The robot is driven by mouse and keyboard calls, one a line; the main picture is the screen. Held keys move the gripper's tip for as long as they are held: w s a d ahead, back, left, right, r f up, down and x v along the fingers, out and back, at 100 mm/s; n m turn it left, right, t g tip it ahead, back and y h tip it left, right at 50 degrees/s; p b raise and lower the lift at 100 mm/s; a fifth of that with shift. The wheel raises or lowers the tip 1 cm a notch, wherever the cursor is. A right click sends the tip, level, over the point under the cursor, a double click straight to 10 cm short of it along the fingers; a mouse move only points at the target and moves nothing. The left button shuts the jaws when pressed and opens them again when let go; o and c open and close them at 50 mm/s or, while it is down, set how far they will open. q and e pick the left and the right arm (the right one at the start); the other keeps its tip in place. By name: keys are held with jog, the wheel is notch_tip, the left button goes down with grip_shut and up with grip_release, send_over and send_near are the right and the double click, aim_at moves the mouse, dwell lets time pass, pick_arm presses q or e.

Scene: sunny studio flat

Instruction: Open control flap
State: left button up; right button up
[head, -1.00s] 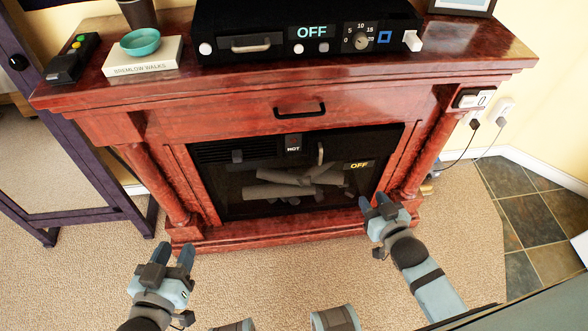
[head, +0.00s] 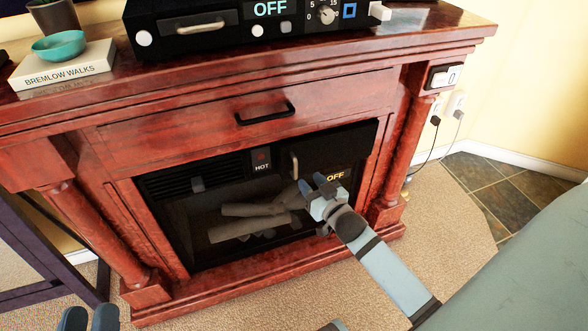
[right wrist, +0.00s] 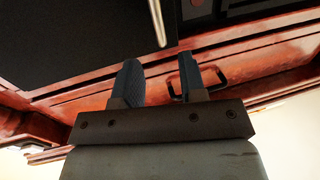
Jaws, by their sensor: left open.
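The control flap (head: 340,148) appears to be the dark panel at the upper right of the fireplace insert. It looks closed, and its upright metal handle (head: 294,165) is at its left end. My right gripper (head: 325,185) is just below and right of this handle in the head view, open and empty. In the right wrist view the handle (right wrist: 157,20) is beyond the two parted fingers, not between them.
The red wooden mantel holds a black box (head: 250,22) marked OFF, a book (head: 62,66) and a teal bowl (head: 60,46). A drawer with a black handle (head: 266,113) is above the flap. Carpet in front is clear.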

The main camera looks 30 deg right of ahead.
aim_at(295, 164)
pick_arm(q)
jog(key=shift+d+f+g+b, duration=0.2)
jog(key=shift+f+g+b, duration=0.1)
jog(key=shift+f+b, duration=0.7)
pick_arm(e)
jog(key=w, duration=0.8)
jog(key=shift+d, duration=0.1)
jog(key=shift+c, duration=0.2)
grip_shut()
